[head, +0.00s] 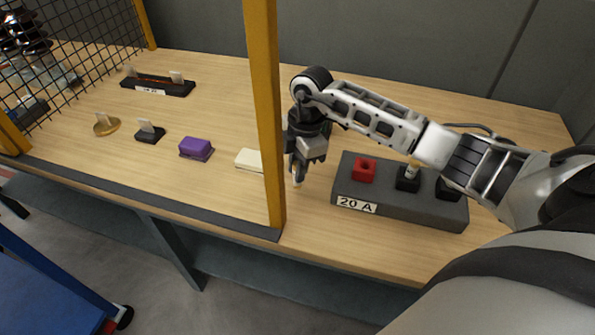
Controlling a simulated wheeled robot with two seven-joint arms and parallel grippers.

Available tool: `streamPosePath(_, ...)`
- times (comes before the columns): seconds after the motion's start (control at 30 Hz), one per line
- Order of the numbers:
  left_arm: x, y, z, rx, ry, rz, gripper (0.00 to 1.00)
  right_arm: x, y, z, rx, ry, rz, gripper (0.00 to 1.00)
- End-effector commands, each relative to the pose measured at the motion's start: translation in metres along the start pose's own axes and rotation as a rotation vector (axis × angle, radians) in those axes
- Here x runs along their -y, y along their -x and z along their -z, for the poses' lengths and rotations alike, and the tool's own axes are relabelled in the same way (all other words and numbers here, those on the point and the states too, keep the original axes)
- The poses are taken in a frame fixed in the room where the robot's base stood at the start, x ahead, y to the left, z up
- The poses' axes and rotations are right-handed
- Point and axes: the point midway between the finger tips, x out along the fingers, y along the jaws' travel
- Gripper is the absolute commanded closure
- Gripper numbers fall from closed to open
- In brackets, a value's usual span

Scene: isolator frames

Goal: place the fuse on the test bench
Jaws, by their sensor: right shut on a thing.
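My right gripper (297,176) points down just right of the yellow post, above the wooden bench top (312,228). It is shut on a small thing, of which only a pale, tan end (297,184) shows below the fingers. This looks like a fuse, but the fingers hide most of it. I cannot tell whether it touches the bench. A dark grey block (400,206) labelled "20 A" lies right of the gripper. It carries a red piece (363,170) and black holders, one with a pale cylinder (412,167) in it. My left gripper is out of view.
The yellow post (264,110) rises close left of the gripper. A cream block (249,160), purple block (196,148), small black holder (149,132), brass-coloured piece (106,124) and long dark strip (158,86) lie farther left. Black mesh (90,35) stands at the far left.

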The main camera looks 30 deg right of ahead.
Motion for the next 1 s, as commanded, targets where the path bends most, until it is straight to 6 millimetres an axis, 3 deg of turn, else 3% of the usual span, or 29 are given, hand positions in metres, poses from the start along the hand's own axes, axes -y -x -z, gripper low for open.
streamPosePath(0.17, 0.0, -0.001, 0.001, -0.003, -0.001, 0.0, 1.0, 0.001, -0.024, -0.003, -0.001, 0.0, 0.002, 1.0)
streamPosePath(0.5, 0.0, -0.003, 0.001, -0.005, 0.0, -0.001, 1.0, 0.0, -0.028, -0.004, 0.0, 0.001, 0.001, 1.0)
streamPosePath(0.53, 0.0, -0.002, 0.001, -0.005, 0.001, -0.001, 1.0, 0.0, -0.028, -0.004, 0.0, 0.001, 0.001, 0.79)
streamPosePath(0.6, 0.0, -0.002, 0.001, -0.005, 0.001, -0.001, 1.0, 0.0, -0.027, -0.004, 0.0, 0.001, 0.001, 0.59)
streamPosePath(1.0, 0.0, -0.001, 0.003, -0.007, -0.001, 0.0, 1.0, 0.0, -0.019, -0.003, -0.001, 0.002, -0.001, 0.59)
